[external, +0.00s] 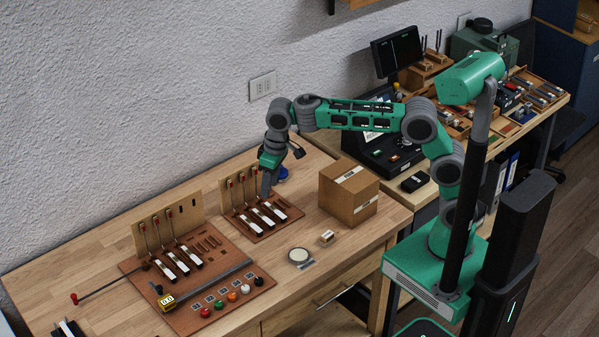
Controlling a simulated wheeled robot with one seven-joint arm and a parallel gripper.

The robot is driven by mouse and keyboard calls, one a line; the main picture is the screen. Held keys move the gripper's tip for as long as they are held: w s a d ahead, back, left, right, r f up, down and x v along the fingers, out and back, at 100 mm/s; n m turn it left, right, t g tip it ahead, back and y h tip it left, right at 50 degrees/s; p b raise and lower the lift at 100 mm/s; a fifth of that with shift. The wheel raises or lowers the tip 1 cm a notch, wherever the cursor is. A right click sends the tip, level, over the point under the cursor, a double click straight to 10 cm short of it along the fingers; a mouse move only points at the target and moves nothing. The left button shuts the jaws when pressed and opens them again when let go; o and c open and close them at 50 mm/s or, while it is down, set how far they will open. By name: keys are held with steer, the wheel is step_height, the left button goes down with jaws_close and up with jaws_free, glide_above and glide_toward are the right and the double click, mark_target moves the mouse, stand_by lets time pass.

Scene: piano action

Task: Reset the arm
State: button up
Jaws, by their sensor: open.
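My arm is green and grey and reaches left from my base over the wooden workbench (95,238). My gripper (266,190) points down above the back right part of the smaller brown piano-action board (270,230). It is open, and I see nothing held in it. This board carries several white-topped keys (265,218) and an upright wooden back panel with red-tipped rods. The gripper hides part of that panel. I cannot tell whether the fingers touch anything.
A cardboard box (349,192) stands right of my gripper. A larger piano-action board (205,290) with coloured buttons lies to the left. A round dish (299,255) and a small box (327,237) lie in front. A second bench at the back right holds a monitor (397,50) and trays.

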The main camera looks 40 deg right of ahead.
steer(key=d+r+m+t+p, duration=0.1)
steer(key=d+r, duration=0.3)
steer(key=d, duration=0.4)
steer(key=d+r+m+p, duration=0.1)
steer(key=d+r+p, duration=0.15)
steer(key=d, duration=0.45)
steer(key=s+d+m+t+p, duration=0.1)
steer(key=s+d, duration=0.3)
steer(key=d, duration=0.3)
steer(key=s+d+m+t+p, duration=0.1)
steer(key=s+d, duration=0.3)
steer(key=d, duration=0.3)
steer(key=s+d+m+t+h+p, duration=0.1)
steer(key=s+d, duration=0.3)
steer(key=d, duration=0.3)
steer(key=shift+d+m+p, duration=0.15)
steer(key=shift+m+p, duration=0.2)
steer(key=shift+m, duration=0.05)
